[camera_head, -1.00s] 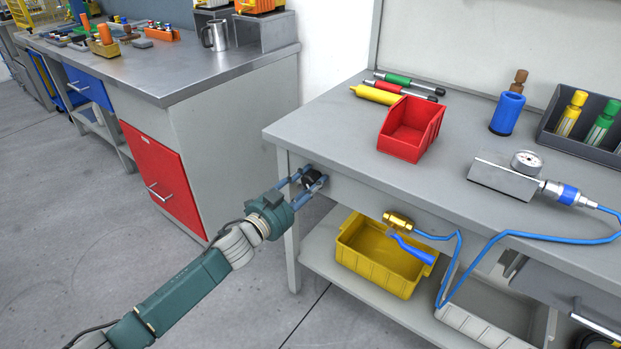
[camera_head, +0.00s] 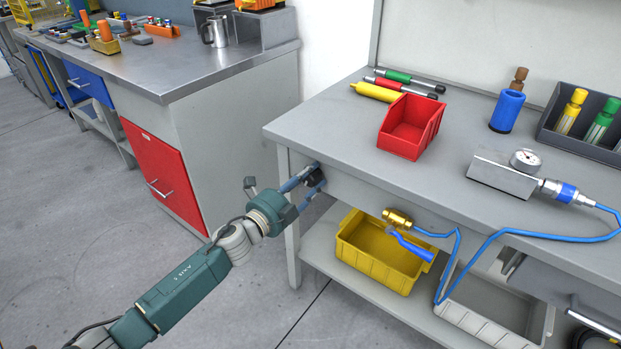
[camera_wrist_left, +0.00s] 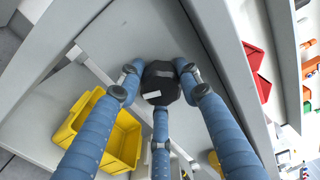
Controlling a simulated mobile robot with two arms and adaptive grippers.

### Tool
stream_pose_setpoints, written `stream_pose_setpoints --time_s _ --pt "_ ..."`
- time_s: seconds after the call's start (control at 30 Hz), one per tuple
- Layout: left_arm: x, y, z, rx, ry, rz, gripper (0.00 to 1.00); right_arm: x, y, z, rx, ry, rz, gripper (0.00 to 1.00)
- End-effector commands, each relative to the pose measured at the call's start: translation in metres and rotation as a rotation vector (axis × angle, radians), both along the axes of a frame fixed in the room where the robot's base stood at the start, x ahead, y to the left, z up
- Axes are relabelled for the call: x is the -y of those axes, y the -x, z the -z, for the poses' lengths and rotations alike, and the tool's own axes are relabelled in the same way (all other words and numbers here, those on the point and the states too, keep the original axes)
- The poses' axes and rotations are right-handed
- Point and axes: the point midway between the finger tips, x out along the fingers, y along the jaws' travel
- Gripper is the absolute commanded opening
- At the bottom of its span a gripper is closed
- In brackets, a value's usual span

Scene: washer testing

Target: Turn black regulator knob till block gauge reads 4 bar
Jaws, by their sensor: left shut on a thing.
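The black regulator knob (camera_head: 312,181) sits on the front face of the right workbench, near its left corner. My left gripper (camera_head: 315,178) is shut on it. In the left wrist view, three blue fingers surround the dark faceted knob (camera_wrist_left: 160,84), with a pale mark on its face. The block gauge (camera_head: 525,160) stands on a grey metal block (camera_head: 503,178) on the benchtop. Its dial is too small to read. A blue hose (camera_head: 510,233) runs from the block's fitting down to a brass valve (camera_head: 397,218) with a blue lever. My right gripper is not in view.
A red bin (camera_head: 409,128), a blue cylinder (camera_head: 507,112) and pen-like tools stand or lie on the benchtop. A yellow bin (camera_head: 375,270) sits on the shelf below, right of my left gripper. A red-drawer cabinet (camera_head: 165,180) stands left; open floor lies between.

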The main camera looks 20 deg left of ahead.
Motion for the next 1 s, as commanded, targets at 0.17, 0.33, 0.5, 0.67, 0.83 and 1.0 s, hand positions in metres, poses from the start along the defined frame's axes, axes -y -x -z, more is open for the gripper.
stream_pose_setpoints --time_s 0.17,0.33,0.5,0.67,0.83,1.0 --pt "-0.0063 -0.001 0.0031 0.028 -0.1 -0.012 0.09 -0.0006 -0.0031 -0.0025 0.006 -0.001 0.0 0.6" --pt "-0.0068 -0.0014 0.0019 0.05 -0.157 -0.013 0.09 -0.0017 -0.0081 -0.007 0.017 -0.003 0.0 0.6" --pt "-0.0071 -0.0017 0.0008 0.061 -0.185 -0.014 0.09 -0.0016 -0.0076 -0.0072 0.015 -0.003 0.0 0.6" --pt "-0.0074 -0.002 -0.0001 0.065 -0.192 -0.014 0.09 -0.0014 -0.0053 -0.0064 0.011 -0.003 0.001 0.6" --pt "-0.0077 -0.0023 -0.001 0.066 -0.192 -0.015 0.09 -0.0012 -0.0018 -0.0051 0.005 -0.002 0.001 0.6" --pt "-0.0077 -0.0024 -0.0017 0.067 -0.191 -0.015 0.47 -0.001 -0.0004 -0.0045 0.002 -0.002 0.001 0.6"
